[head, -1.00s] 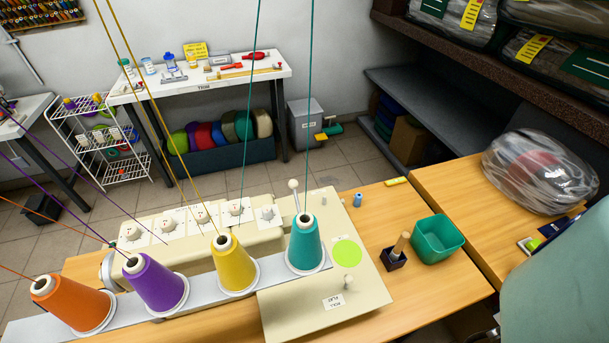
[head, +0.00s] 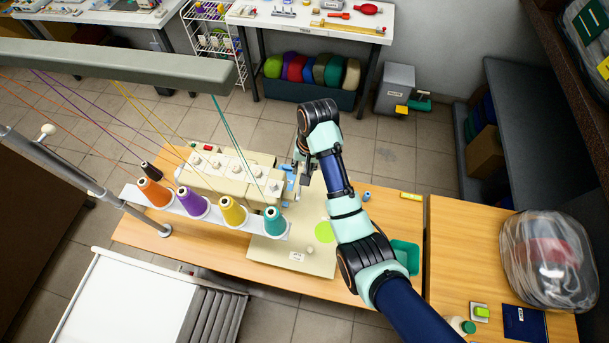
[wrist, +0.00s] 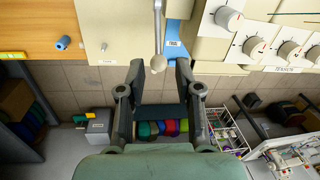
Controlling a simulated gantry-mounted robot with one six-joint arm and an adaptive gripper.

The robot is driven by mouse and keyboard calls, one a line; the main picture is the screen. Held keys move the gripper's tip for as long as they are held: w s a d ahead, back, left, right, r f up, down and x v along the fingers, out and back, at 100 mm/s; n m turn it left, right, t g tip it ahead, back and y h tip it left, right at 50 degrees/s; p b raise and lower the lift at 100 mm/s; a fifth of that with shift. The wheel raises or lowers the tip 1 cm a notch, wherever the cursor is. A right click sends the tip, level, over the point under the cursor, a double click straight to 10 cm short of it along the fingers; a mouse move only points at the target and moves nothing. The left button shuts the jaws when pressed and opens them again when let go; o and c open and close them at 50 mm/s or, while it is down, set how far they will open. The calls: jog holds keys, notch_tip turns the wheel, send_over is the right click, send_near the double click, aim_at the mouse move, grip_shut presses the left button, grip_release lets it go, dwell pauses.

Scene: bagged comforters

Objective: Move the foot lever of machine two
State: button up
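A cream sewing machine (head: 215,165) with orange, purple, yellow and teal thread cones stands on the wooden table. I cannot read a machine number on it. Its lever (wrist: 158,28), a thin metal rod with a pale ball knob (wrist: 158,62), shows in the wrist view beside a small blue label plate (wrist: 174,46). My gripper (wrist: 159,70) is open, with the knob between its fingertips in the picture. I cannot tell how deep the knob sits or whether it touches. In the head view, my gripper (head: 299,166) is over the machine's far right part, and the lever is hidden there.
Tension dials (wrist: 229,18) sit right of the lever in the wrist view. A green bin (head: 408,254) and a bagged comforter (head: 548,258) are to the right. A steel pole (head: 75,175) and grey beam (head: 125,66) stand at left. Threads rise from the cones.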

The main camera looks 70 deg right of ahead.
jog(key=f, duration=0.8)
jog(key=shift+w+a+b, duration=0.15)
jog(key=shift+w+b, duration=0.2)
jog(key=shift+w, duration=0.05)
grip_shut()
jog(key=shift+r, duration=0.1)
